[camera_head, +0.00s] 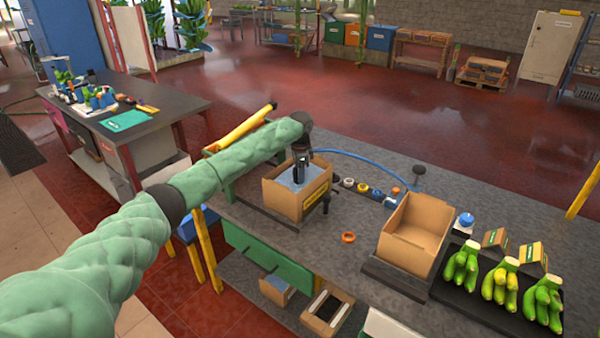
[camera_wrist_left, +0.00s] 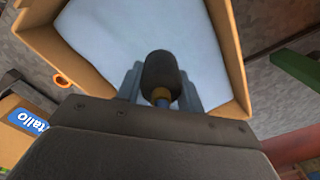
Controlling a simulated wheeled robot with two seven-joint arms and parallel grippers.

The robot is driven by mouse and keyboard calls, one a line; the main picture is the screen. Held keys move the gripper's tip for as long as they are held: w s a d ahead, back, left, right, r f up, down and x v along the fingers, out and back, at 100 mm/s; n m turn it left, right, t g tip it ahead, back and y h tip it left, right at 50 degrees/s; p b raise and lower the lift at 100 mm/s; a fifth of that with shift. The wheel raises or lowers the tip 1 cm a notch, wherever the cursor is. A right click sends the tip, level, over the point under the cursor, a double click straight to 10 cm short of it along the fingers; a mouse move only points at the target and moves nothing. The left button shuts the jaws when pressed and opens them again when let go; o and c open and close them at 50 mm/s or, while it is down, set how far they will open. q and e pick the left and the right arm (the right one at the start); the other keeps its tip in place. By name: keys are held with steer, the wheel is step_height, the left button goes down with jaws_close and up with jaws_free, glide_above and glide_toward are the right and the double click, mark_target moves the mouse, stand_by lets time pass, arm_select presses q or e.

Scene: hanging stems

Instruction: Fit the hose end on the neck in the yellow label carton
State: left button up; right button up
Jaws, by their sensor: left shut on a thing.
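The yellow label carton (camera_head: 283,204) stands open on the grey bench, with its yellow label (camera_head: 316,194) on the front side. Pale blue material shows inside it, and fills much of the wrist view (camera_wrist_left: 205,60). My left gripper (camera_head: 300,178) points down over the carton opening. It is shut on the hose end (camera_wrist_left: 161,72), a black cylinder with a brass-coloured ring, between the fingers (camera_wrist_left: 160,88). The blue hose (camera_head: 352,158) arcs from the gripper to the right. I cannot make out the neck; the gripper and hose end may hide it. My right gripper is out of view.
A row of small fittings (camera_head: 363,188) and an orange ring (camera_head: 348,237) lie right of the carton. A second open carton (camera_head: 411,238) stands farther right, before a black tray of bananas (camera_head: 500,289).

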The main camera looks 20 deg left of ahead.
arm_select(q)
steer(key=shift+f, duration=0.1)
stand_by(0.4)
steer(key=o, duration=1.6)
steer(key=shift+r+p, duration=0.55)
steer(key=shift+p, duration=0.05)
